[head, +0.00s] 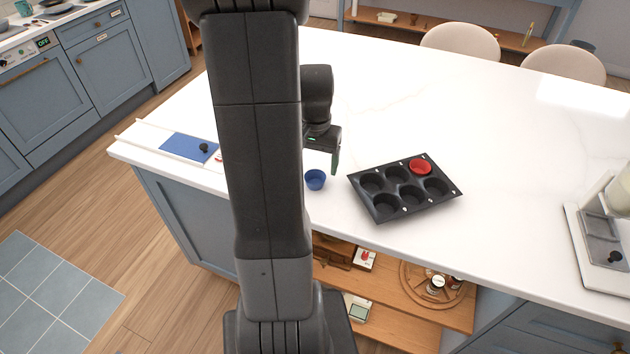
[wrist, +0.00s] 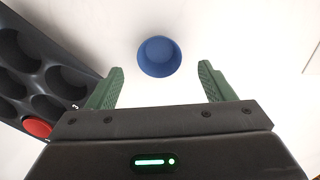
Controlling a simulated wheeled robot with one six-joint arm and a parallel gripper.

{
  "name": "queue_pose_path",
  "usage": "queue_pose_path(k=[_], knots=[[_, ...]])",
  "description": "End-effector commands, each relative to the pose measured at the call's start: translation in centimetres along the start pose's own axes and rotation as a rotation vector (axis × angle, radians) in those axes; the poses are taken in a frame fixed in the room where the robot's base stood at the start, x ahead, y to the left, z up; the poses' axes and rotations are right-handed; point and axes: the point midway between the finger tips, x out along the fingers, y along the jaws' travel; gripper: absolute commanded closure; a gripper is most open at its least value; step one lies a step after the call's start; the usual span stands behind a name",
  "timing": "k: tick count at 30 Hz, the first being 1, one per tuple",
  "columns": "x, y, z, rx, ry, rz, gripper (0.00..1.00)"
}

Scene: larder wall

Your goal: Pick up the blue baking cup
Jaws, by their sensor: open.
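The blue baking cup (head: 316,180) stands on the white counter, left of the dark muffin tin. In the wrist view the blue cup (wrist: 159,57) lies beyond the fingertips, roughly centred between them. My gripper (wrist: 160,80) is open and empty, with its two green fingers apart on either side. In the head view my gripper (head: 335,165) is above the counter, close to the cup's upper right; my arm hides part of it.
The muffin tin (head: 387,216) holds a red cup (head: 420,167) in its far right area; its other visible wells look empty. A blue mat (head: 188,148) lies at the left counter end. A pale appliance (head: 590,245) stands at right. The counter behind the tin is clear.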

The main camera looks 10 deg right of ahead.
Motion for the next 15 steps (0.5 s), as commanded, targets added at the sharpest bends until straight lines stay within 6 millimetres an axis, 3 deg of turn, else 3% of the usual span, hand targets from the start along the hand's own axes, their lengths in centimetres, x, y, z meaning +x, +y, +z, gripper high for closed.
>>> queue_pose_path(k=[9, 15], knots=[[3.9, 0.1, 0.3, 0.000, -0.005, 0.002, 0.25], [4.9, 0.1, 0.2, 0.000, -0.002, 0.001, 0.25]])
